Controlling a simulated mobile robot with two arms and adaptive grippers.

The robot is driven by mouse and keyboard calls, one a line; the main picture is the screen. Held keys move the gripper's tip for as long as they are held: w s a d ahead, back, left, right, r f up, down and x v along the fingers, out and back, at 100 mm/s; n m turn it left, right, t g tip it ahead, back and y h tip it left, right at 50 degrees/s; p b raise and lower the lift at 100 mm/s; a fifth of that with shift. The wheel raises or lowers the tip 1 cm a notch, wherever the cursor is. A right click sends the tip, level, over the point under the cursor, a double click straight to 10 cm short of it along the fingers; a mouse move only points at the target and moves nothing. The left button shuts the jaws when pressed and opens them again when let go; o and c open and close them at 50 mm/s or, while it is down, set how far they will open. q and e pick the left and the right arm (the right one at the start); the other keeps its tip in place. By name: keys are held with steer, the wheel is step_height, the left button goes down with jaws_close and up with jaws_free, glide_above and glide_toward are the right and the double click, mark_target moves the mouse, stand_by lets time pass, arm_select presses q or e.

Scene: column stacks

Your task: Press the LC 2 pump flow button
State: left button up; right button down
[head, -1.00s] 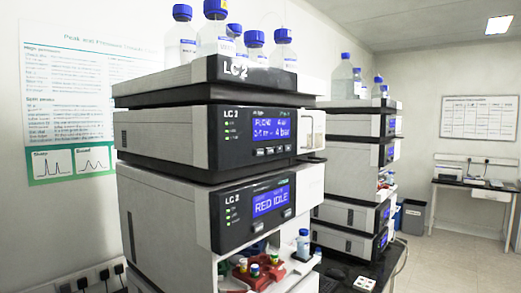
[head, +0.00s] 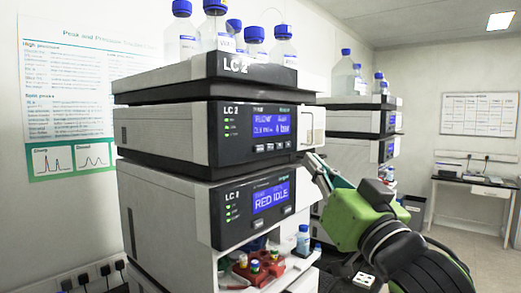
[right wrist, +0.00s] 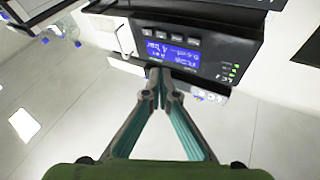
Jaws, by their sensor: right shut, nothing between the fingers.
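The LC 2 pump module (head: 160,135) is the upper unit of the near stack, with a blue lit display (head: 270,122). A row of small buttons (head: 270,147) lies under the display. In the right wrist view the module is upside down, with its display (right wrist: 168,47) and buttons (right wrist: 176,38) ahead of the fingers. My right gripper (head: 313,160) is at the lower right of the pump front, fingers pointing up and left. In the wrist view its fingertips (right wrist: 157,76) are together and empty, appearing just past the display's edge. My left gripper is out of view.
Below the pump is another LC 2 unit with a RED IDLE display (head: 271,197). Blue-capped bottles (head: 216,32) stand on the top tray. A red vial rack (head: 260,270) sits low in front. A second stack (head: 350,150) stands behind.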

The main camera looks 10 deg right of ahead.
steer(key=shift+s+r, duration=0.35)
steer(key=shift+r, duration=0.55)
steer(key=shift+w, duration=0.15)
glide_toward(264, 139)
steer(key=x, duration=0.3)
steer(key=shift+w+d+r, duration=0.15)
steer(key=shift+w+r, duration=0.1)
steer(key=shift+w, duration=0.35)
steer(key=shift+w, duration=0.1)
stand_by(0.6)
steer(key=shift+w+a, duration=0.25)
